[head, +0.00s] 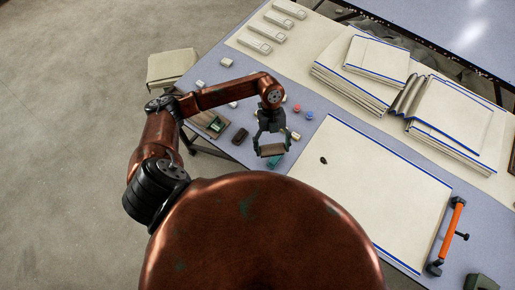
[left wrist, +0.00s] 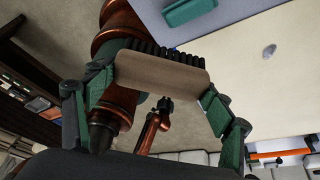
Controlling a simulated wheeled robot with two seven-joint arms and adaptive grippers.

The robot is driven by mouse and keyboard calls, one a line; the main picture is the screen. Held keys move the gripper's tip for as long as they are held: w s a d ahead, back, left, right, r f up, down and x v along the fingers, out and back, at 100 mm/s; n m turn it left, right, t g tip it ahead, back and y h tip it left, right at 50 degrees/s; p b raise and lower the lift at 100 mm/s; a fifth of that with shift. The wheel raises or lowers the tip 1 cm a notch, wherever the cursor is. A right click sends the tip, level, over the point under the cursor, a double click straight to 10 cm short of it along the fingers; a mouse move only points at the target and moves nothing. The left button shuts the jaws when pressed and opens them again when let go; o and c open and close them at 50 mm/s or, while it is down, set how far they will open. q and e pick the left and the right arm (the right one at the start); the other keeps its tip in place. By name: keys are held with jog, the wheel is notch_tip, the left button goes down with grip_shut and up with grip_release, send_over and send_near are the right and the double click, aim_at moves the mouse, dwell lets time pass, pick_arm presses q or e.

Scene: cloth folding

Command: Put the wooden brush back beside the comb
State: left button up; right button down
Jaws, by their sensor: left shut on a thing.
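The wooden brush (head: 272,149) hangs in my left gripper (head: 271,142), above the near left part of the table. In the left wrist view the brush (left wrist: 160,75) shows a pale wooden back and a row of dark bristles, with a green finger pad of my left gripper (left wrist: 160,90) at each end. A teal piece (head: 274,161) lies on the table just below the brush. I cannot tell whether it is the comb. A small copper arm with a dark end (left wrist: 165,103), perhaps my right gripper, shows in the left wrist view, too small to read.
A dark block (head: 240,136) and a small tray (head: 210,123) lie left of the gripper. Folded cloths (head: 375,58) lie behind.

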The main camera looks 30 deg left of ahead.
pick_arm(q)
jog(key=s+f+n+t+h+p, duration=0.1)
jog(key=s+f+n+t, duration=0.3)
jog(key=n, duration=0.9)
jog(key=shift+n+t, duration=0.3)
jog(key=shift+t, duration=0.1)
jog(key=w+a+f, duration=0.8)
jog(key=shift+a, duration=0.4)
jog(key=shift+w+a+f, duration=0.2)
jog(key=shift+a+f, duration=0.1)
jog(key=shift+f, duration=0.2)
notch_tip(320, 180, down, 3)
jog(key=shift+a+f, duration=0.1)
jog(key=shift+f, duration=0.05)
pick_arm(e)
jog(key=shift+w+d+r, duration=0.2)
jog(key=shift+r, duration=0.25)
